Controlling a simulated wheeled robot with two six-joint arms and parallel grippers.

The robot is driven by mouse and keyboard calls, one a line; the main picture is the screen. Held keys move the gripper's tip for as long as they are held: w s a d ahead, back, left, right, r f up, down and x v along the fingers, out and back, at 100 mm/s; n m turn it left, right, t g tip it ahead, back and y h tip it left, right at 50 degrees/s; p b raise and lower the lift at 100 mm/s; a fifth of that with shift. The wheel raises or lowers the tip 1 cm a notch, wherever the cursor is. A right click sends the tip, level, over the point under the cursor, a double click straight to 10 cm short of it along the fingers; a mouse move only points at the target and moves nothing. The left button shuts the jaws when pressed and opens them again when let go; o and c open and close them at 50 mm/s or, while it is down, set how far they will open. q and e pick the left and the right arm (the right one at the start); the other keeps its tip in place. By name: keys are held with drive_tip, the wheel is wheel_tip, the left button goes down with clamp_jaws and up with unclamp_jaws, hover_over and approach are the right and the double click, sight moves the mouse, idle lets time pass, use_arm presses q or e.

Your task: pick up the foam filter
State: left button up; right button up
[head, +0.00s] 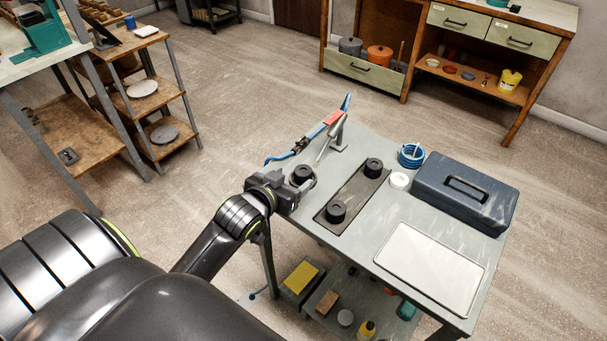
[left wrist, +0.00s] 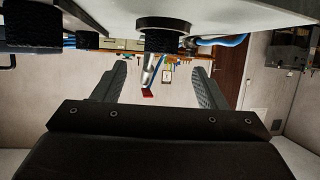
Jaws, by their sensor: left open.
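A black round foam filter (head: 302,174) sits on a small dark round dish near the left edge of the grey-green table (head: 390,211). Two similar black foam pieces stand on the dark tray, one at the back (head: 373,167) and one at the front (head: 336,211). My left gripper (head: 288,190) is open and empty at the table's left edge, close beside the foam filter. In the upside-down left wrist view, the foam filter (left wrist: 165,42) lies ahead, between the lines of the two open fingers (left wrist: 160,77) and apart from them. My right gripper is not in view.
The dark tray (head: 356,193) lies right of the foam filter. A red-and-blue tool (head: 333,118) with a blue hose stands behind it. A white roll (head: 399,181), blue coil (head: 411,156), blue toolbox (head: 465,194) and pale panel (head: 430,268) fill the right side.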

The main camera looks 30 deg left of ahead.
sight(302, 172)
use_arm(q)
drive_tip(key=shift+x, duration=3.75)
drive_tip(key=shift+f, duration=0.1)
drive_tip(key=c, duration=1.1)
drive_tip(key=shift+o, duration=0.2)
wheel_tip(302, 172, up, 10)
drive_tip(key=shift+p, duration=0.65)
drive_tip(key=s+d+r+m+h, duration=0.1)
drive_tip(key=s+d+r, duration=0.1)
drive_tip(key=d+r, duration=1.1)
drive_tip(key=shift+s+r, duration=0.3)
drive_tip(key=shift+r, duration=0.6)
